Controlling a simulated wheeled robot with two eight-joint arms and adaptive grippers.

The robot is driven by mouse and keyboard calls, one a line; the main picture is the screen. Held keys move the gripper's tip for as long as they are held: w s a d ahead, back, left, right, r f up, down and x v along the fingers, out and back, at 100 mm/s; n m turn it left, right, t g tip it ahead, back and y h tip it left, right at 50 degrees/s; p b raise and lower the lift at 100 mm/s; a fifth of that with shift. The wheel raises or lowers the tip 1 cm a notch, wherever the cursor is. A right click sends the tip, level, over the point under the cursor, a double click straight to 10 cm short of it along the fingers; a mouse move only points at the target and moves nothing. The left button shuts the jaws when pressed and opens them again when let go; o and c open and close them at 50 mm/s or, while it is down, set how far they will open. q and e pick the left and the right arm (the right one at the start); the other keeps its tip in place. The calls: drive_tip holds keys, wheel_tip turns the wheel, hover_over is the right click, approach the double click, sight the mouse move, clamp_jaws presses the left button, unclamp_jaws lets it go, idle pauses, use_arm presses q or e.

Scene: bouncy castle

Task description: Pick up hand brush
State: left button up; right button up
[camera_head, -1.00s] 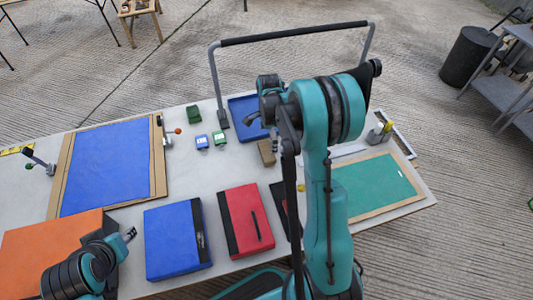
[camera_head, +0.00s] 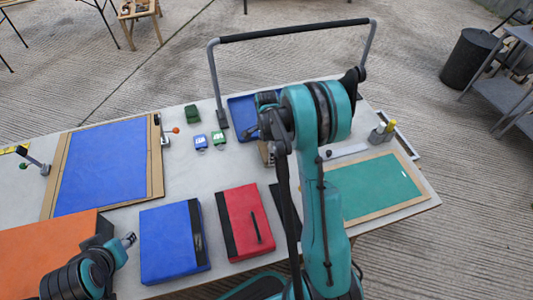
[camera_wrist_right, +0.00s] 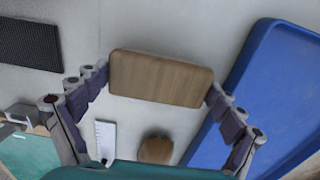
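A wooden block that looks like the hand brush (camera_wrist_right: 160,78) lies on the light table in the right wrist view. No bristles show. In the head view a small part of it (camera_head: 264,154) shows below my right arm, beside the blue tray. My right gripper (camera_wrist_right: 155,98) is open, its fingers to either side of the block, with the right fingers close to its edge. I cannot tell whether they touch it. The right gripper is mostly hidden in the head view (camera_head: 253,131). My left gripper (camera_head: 129,240) is near the orange panel, too small to read.
The blue tray (camera_wrist_right: 275,95) is close on the right of the brush. A round brown thing (camera_wrist_right: 156,150) and a white strip (camera_wrist_right: 106,138) lie below it. Blue (camera_head: 168,240) and red (camera_head: 239,205) cases lie nearer me. A grey frame with a black bar (camera_head: 295,31) rises behind.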

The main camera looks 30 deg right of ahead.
drive_tip(key=shift+c, duration=0.6)
drive_tip(key=shift+r, duration=0.1)
drive_tip(key=shift+r, duration=0.3)
wheel_tip(320, 180, up, 4)
drive_tip(key=shift+s+d+p, duration=0.15)
drive_tip(key=shift+p, duration=1.05)
drive_tip(key=s+d+r+p, duration=0.1)
drive_tip(key=s+d+r, duration=0.1)
drive_tip(key=s, duration=0.1)
drive_tip(key=s+d+r+p, duration=0.1)
drive_tip(key=s+d+r, duration=0.1)
drive_tip(key=s, duration=0.1)
drive_tip(key=s+d+r+p, duration=0.1)
drive_tip(key=s+d+r, duration=0.1)
drive_tip(key=s, duration=0.1)
drive_tip(key=shift+s+d, duration=0.15)
